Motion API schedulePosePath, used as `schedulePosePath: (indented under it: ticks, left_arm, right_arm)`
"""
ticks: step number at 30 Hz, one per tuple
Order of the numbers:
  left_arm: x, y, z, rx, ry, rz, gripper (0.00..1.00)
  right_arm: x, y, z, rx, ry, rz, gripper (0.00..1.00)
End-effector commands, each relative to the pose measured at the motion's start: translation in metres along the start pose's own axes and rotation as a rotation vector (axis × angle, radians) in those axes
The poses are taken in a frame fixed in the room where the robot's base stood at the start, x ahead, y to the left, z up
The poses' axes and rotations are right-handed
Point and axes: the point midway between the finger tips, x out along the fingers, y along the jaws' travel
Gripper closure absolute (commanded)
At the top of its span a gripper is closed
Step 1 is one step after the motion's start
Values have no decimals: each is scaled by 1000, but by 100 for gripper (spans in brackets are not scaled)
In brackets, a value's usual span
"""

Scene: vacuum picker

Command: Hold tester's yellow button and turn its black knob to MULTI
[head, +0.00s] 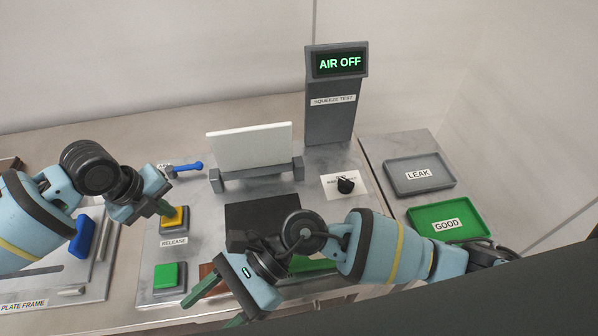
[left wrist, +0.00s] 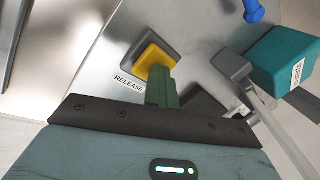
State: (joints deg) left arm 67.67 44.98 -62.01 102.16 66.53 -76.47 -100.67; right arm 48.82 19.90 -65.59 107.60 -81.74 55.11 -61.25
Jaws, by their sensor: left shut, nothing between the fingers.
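The yellow button (head: 180,222) sits on a grey square base above the RELEASE label. My left gripper (head: 163,208) is shut and empty, its tips at the yellow button. In the left wrist view its green fingers (left wrist: 160,76) overlap the lower edge of the yellow button (left wrist: 145,63); I cannot tell if they press it. The black knob (head: 345,185) stands on a white label plate whose text is partly hidden. The tester display (head: 340,63) reads AIR OFF. My right gripper (head: 219,304) is open and empty at the front, left of the knob.
A green button (head: 166,275) sits in front of the yellow one. A white plate (head: 250,146) stands in a grey holder. A blue-handled lever (head: 186,168) lies behind the yellow button. LEAK tray (head: 400,187) and GOOD tray (head: 425,232) lie at right.

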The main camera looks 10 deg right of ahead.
Motion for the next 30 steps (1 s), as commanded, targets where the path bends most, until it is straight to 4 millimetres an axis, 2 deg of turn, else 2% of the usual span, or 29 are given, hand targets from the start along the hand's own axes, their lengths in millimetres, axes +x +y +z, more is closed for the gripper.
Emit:
schedulePosePath:
  ticks: [1,5,8,11,12,18,21,25,30]
  left_arm:
    - [8,5,-4,-2,14,14,100]
    - [8,5,-4,-2,14,14,100]
    - [8,5,-4,-2,14,14,100]
    - [8,5,-4,-2,14,14,100]
    - [8,5,-4,-2,14,14,100]
    - [8,5,-4,-2,14,14,100]
    - [8,5,-4,-2,14,14,100]
    - [8,5,-4,-2,14,14,100]
    - [8,5,-4,-2,14,14,100]
  right_arm:
    - [-12,-9,-6,-65,65,6,42]
    - [-54,-29,-28,-204,268,37,42]
    - [-100,-46,-48,-275,454,66,42]
    - [-155,-61,-64,-319,646,96,42]
    - [-179,-67,-67,-330,721,107,42]
    - [-295,-83,-66,-333,1048,150,42]
    - [-338,-85,-60,-314,1158,163,42]
    - [-372,-84,-51,-292,1244,173,42]
    - [-387,-82,-48,-279,1280,178,42]
